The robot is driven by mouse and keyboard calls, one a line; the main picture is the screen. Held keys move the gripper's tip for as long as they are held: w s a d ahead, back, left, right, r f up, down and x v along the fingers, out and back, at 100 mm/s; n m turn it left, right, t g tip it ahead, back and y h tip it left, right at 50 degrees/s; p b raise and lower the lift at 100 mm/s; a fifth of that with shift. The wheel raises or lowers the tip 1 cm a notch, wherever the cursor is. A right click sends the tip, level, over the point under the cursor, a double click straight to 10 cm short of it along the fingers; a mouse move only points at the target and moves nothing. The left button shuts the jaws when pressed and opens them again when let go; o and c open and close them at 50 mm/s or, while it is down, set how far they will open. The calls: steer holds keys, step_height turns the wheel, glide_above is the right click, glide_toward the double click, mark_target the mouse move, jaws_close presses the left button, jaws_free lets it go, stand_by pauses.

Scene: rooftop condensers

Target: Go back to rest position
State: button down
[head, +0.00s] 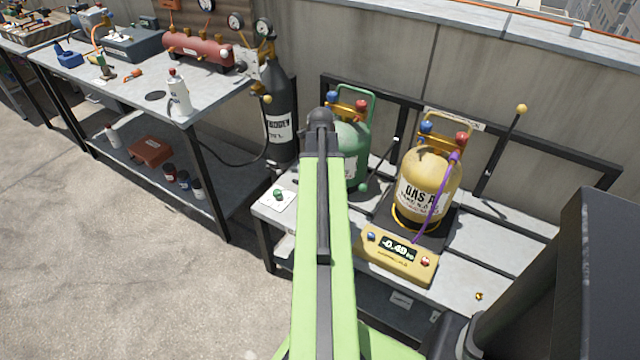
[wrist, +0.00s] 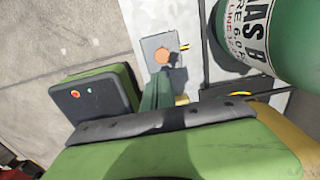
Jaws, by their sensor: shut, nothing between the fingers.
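My green arm reaches forward through the middle of the head view over the rack, and its dark end joint hides what lies behind it. My gripper (wrist: 158,78) shows in the wrist view as a narrow green part beyond a dark bolted strip. It appears shut and empty. Near its tip is a grey plate with an orange disc (wrist: 162,57), apparently below it; contact cannot be told. A green cylinder (head: 351,142) stands beside the arm in the head view and fills the upper right of the wrist view (wrist: 290,45).
A yellow gas cylinder (head: 428,182) with a purple hose stands behind a yellow scale (head: 397,257). A black cylinder (head: 279,115) stands left of the rack. A workbench (head: 130,75) holds tools, a bottle and a red tank. Concrete floor lies clear at lower left.

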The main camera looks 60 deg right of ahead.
steer(key=shift+r, duration=0.35)
